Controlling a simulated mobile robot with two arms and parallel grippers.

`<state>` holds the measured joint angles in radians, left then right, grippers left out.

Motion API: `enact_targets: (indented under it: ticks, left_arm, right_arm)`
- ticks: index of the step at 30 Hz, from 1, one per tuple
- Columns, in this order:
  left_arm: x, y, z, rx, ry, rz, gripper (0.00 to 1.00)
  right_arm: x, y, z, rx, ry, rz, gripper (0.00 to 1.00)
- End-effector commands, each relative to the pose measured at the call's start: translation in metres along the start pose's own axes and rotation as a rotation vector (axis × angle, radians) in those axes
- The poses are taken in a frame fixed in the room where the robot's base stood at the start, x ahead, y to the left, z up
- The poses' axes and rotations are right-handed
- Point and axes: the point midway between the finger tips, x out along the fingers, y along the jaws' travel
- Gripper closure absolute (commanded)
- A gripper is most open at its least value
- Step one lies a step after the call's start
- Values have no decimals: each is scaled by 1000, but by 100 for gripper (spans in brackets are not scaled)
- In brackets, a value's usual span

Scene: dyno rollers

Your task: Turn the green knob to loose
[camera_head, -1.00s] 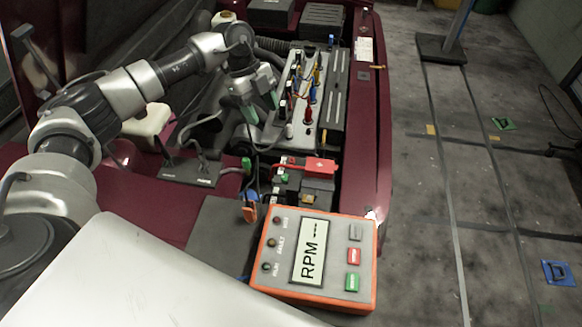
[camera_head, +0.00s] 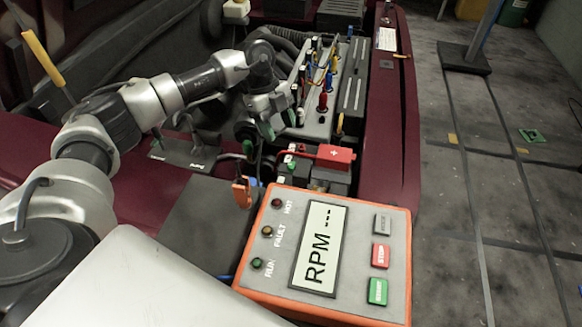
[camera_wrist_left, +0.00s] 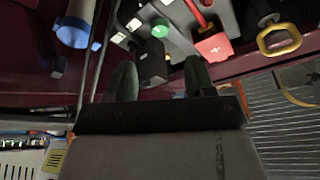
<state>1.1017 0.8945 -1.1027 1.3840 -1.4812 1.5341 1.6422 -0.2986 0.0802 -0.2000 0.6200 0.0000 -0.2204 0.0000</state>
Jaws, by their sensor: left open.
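A round green knob (camera_wrist_left: 160,27) shows in the left wrist view, ahead of the gap between my fingers. In the head view, a small green spot left of the red cover appears to be this knob (camera_head: 291,166). My left gripper (camera_head: 278,123) is open, with dark green fingertips. It hangs over the engine bay, just behind the battery area. In the left wrist view the open fingers (camera_wrist_left: 160,66) are spread, with nothing between them; the knob lies beyond their tips. My right gripper is in neither view.
A red cover with a white plus (camera_head: 335,153) is just right of the knob. An orange RPM box (camera_head: 395,255) stands in front. Colored plugs and wires (camera_head: 322,80) stand behind and right of the gripper. A yellow ring handle (camera_wrist_left: 280,40) shows at right.

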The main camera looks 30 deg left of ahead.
Motion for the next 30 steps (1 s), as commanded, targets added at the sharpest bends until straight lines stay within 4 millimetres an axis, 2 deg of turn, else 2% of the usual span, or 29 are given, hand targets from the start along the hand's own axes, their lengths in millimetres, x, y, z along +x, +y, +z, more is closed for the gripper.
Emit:
enact_targets:
  ticks: [15, 21, 29, 30]
  left_arm:
    - [87, 1, -1, 0, 1, 3, 46]
    - [101, 0, -1, 0, 0, 2, 46]
    - [102, 0, -1, 1, 0, 2, 46]
    - [102, 0, -1, 0, 0, 2, 49]
  right_arm:
    - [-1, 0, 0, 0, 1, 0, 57]
    - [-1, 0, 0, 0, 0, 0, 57]
    - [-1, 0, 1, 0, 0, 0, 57]
    - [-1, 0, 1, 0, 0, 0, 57]
